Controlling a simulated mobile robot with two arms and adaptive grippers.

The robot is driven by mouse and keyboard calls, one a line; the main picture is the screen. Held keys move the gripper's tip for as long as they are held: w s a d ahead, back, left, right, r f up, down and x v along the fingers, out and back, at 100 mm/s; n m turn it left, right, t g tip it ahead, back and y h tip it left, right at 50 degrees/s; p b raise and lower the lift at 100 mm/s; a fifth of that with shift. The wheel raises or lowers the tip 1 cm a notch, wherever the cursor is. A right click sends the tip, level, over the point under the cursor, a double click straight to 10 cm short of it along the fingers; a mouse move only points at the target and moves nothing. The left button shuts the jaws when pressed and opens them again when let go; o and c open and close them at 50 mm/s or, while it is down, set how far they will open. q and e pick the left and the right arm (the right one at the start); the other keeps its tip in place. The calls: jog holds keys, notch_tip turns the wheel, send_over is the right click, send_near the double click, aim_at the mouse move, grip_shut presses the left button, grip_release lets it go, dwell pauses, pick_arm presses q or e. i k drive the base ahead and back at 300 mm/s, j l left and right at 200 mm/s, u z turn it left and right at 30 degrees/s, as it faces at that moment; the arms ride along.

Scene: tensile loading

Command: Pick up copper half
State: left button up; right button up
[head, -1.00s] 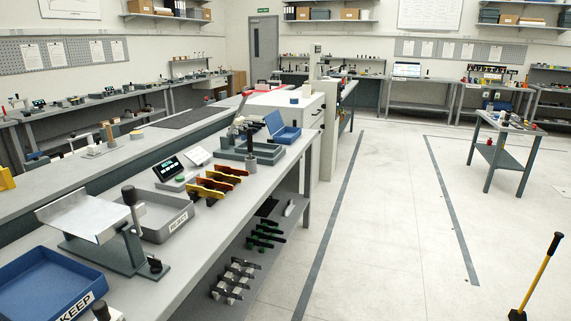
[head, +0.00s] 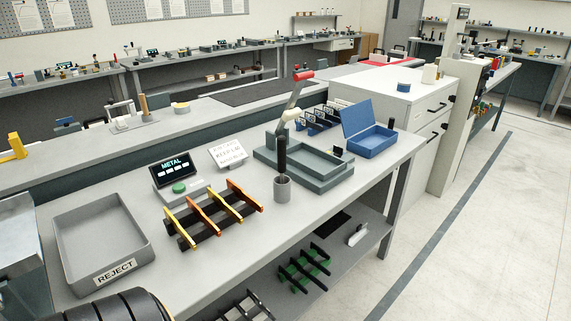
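A dark rack (head: 216,221) stands on the near workbench with several upright thin metal pieces in its slots. Some are orange-copper, such as the copper half (head: 205,216) second from the left and another at the right end (head: 244,196). Others are yellow-gold, such as the leftmost piece (head: 179,230). No gripper fingers show. A black rounded part at the lower left edge looks like part of my arm, and its gripper is not visible.
A grey REJECT tray (head: 133,265) lies left of the rack. A small METAL display (head: 174,168) stands behind it. A grey cup with a black-handled tool (head: 282,188), a grey fixture (head: 330,175) and a blue open box (head: 375,143) are to the right.

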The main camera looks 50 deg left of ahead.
aim_at(239, 192)
jog(key=i+u, duration=0.1)
jog(key=i, duration=0.75)
jog(key=i+l+u, duration=0.1)
jog(key=i, duration=0.7)
jog(key=i+u, duration=0.2)
jog(key=u, duration=0.2)
jog(key=i+l+u, duration=0.1)
jog(key=u, duration=0.3)
jog(key=i+l+u, duration=0.2)
jog(key=u, duration=0.2)
jog(key=i+l+u, duration=0.25)
jog(key=u, duration=0.15)
